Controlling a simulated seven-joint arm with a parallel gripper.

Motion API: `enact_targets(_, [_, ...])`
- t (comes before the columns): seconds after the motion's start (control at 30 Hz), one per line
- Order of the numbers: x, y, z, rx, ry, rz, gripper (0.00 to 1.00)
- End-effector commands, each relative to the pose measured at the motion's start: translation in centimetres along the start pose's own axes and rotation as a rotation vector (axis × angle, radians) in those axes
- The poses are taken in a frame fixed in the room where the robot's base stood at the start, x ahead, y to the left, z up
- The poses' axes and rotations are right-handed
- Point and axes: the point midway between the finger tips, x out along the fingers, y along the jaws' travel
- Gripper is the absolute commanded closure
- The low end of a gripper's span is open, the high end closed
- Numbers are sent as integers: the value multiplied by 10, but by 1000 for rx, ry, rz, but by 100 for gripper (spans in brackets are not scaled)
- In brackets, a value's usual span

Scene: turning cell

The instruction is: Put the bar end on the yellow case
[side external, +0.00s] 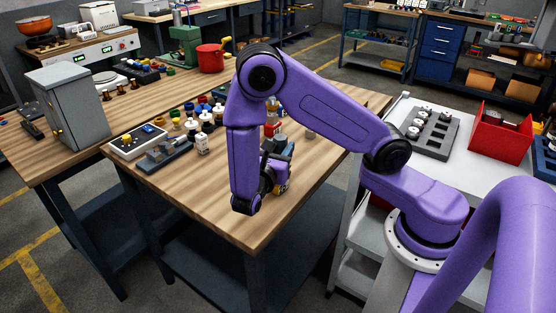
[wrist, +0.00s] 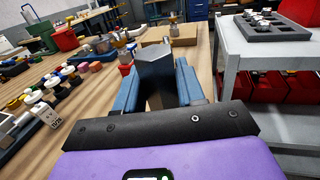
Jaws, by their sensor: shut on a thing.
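My gripper (wrist: 158,85) shows two blue fingers in the wrist view, closed on a dark grey faceted piece, which I take for the bar end (wrist: 156,66). In the side view my gripper (side external: 279,160) is low over the front right part of the wooden bench, partly hidden by my purple arm. No yellow case is clear in the wrist view. Whether the bar end touches anything below is hidden.
Several coloured bottles and caps (side external: 201,116) stand left of the gripper, with a white bottle (side external: 201,144) and a grey fixture (side external: 165,154) nearby. A red pot (side external: 211,58) is at the back. A grey cart (wrist: 250,60) stands to the right. The bench's front corner is bare.

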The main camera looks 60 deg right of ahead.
Motion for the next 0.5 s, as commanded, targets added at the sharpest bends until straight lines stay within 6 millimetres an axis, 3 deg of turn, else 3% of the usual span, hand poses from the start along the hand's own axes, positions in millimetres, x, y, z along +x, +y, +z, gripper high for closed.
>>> enact_targets(0.17, [3, 5, -6, -1, -3, -2, 100])
enact_targets(0.5, [3, 7, -37, -1, -3, -1, 100])
